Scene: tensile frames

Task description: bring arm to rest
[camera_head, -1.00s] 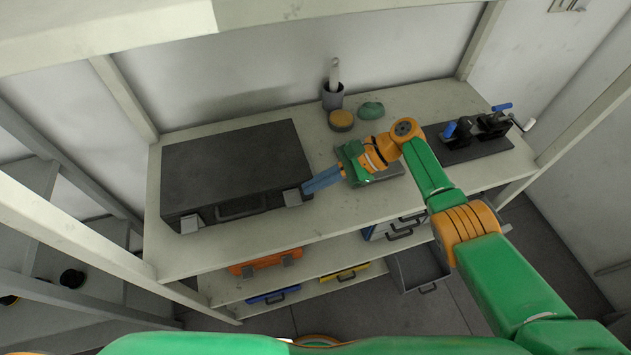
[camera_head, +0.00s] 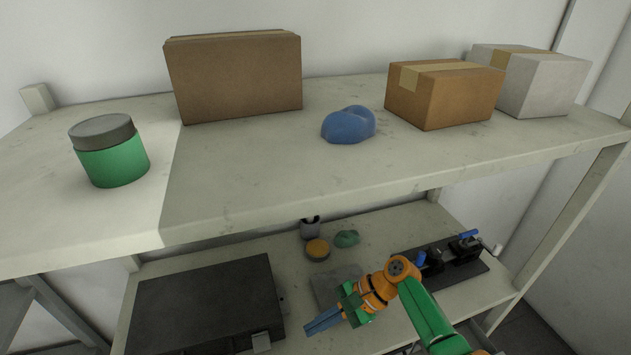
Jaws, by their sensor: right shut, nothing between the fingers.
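My right arm comes in from the lower right in green and orange. My right gripper (camera_head: 324,321) has blue fingers that are shut and empty. It hangs over the lower bench (camera_head: 385,238), just right of the closed dark case (camera_head: 205,300) and in front of a flat grey plate (camera_head: 334,284). I see a gap between the fingers and the case. My left arm and left gripper are not in this view.
The upper shelf (camera_head: 250,180) overhangs the bench. It bears a green jar (camera_head: 113,165), cardboard boxes (camera_head: 235,80) (camera_head: 443,95), a blue lump (camera_head: 348,125) and a white box (camera_head: 530,82). A black vise-like fixture (camera_head: 440,262) stands on the bench's right.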

